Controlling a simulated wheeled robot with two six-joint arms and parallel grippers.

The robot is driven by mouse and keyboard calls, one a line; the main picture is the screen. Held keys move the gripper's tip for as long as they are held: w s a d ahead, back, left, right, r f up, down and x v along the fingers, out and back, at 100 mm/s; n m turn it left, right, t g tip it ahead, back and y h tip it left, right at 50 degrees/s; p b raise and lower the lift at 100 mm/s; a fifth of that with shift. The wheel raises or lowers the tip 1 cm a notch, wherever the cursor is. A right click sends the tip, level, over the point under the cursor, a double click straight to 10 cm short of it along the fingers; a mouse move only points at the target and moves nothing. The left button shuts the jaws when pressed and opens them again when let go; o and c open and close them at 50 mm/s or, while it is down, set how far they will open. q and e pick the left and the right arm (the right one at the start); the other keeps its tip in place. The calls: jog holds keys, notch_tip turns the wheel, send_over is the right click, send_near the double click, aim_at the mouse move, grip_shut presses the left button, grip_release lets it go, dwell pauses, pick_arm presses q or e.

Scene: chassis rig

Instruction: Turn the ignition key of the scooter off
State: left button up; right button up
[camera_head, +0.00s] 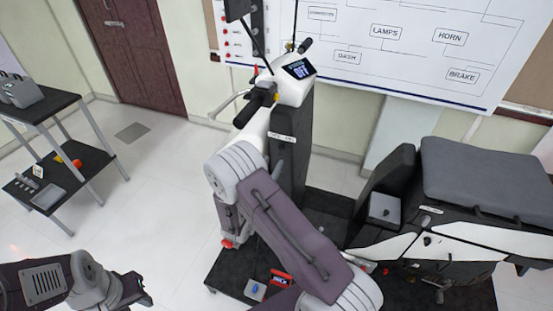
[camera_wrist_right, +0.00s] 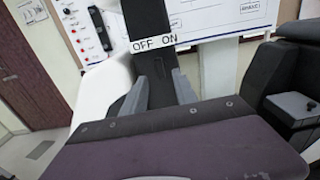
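The scooter's front column (camera_head: 291,150) stands upright in the middle of the head view. It carries a white OFF/ON label (camera_head: 281,137), which also shows near the top middle of the right wrist view (camera_wrist_right: 153,43). I cannot make out the ignition key itself; the area under the label is partly covered by my gripper and arm. My right gripper (camera_wrist_right: 158,92) is at the column just below the label, its two grey fingers apart, with the dark panel between them. My left gripper (camera_head: 136,290) is far from the scooter at the lower left; its finger gap is unclear.
A handlebar with a lit display (camera_head: 299,69) tops the column. The scooter's seat (camera_head: 486,178) is at the right. A red item (camera_head: 281,278) and a blue one (camera_head: 255,290) lie on the dark platform. A shelf cart (camera_head: 45,108) stands left; the floor between is clear.

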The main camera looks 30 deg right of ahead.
jog(key=v, duration=0.4)
